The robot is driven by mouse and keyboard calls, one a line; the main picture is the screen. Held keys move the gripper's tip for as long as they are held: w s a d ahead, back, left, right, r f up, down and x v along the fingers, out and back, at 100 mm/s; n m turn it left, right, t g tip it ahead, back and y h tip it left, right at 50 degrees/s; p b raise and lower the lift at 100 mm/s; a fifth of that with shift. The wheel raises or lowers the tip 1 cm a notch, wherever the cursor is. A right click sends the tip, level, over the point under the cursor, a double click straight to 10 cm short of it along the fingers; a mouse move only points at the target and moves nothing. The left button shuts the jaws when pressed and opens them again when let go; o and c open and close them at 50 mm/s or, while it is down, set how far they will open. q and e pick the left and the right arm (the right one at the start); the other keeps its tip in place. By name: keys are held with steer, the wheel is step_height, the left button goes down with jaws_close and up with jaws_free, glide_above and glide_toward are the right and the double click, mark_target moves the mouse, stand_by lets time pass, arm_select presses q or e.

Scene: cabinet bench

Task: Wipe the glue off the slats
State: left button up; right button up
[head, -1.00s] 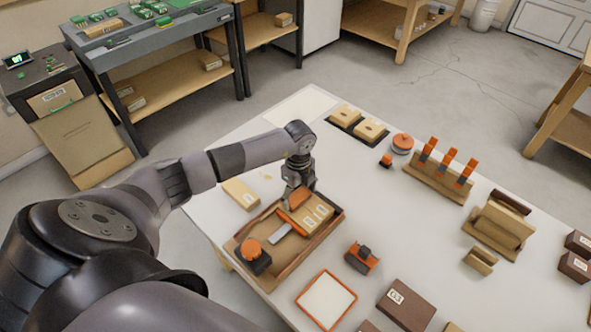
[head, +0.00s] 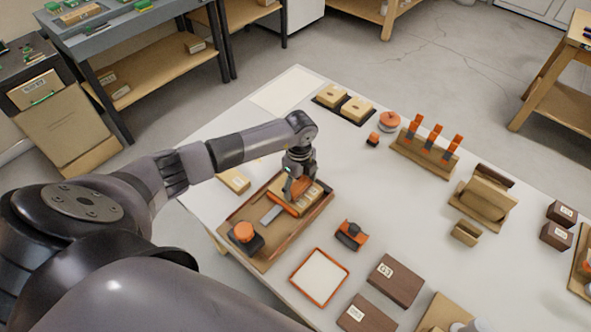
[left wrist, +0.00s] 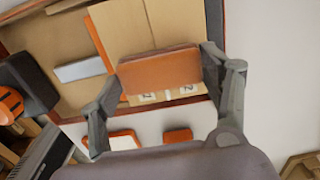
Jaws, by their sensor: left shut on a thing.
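Pale wooden slats (head: 312,195) with labels lie side by side in a brown wooden tray (head: 323,208) on the white table; they also show in the left wrist view (left wrist: 122,28). My left gripper (head: 298,188) is over them, shut on an orange-and-brown block (left wrist: 160,70). One finger is at each end of the block. The block is on or just above the slats; I cannot tell whether it touches. It hides part of them. I cannot make out glue on the slats. My right gripper is not in view.
A dark holder with an orange knob (head: 243,232) and a flat metal strip (head: 271,214) are in the tray. An orange-rimmed white tray (head: 320,276), an orange-and-black tool (head: 351,235) and dark boxes (head: 396,281) stand nearby. The table's middle is mostly clear.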

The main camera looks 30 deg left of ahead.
mark_target(282, 179)
arm_select(q)
steer(key=shift+s+d, duration=0.2)
steer(key=shift+d, duration=0.9)
steer(key=shift+d+p, duration=0.15)
steer(key=shift+p, duration=0.15)
steer(key=shift+s+d, duration=0.1)
steer(key=shift+d, duration=0.8)
steer(key=shift+a, duration=0.2)
steer(key=shift+w+a, duration=0.2)
steer(key=shift+a, duration=0.85)
steer(key=shift+w+a, duration=0.15)
steer(key=shift+a, duration=0.9)
steer(key=shift+w+a+b, duration=0.2)
steer(key=shift+a+b, duration=0.25)
steer(key=shift+a, duration=1.15)
steer(key=shift+w+a+b, duration=0.2)
steer(key=shift+a+b, duration=0.25)
steer(key=shift+a, duration=1.1)
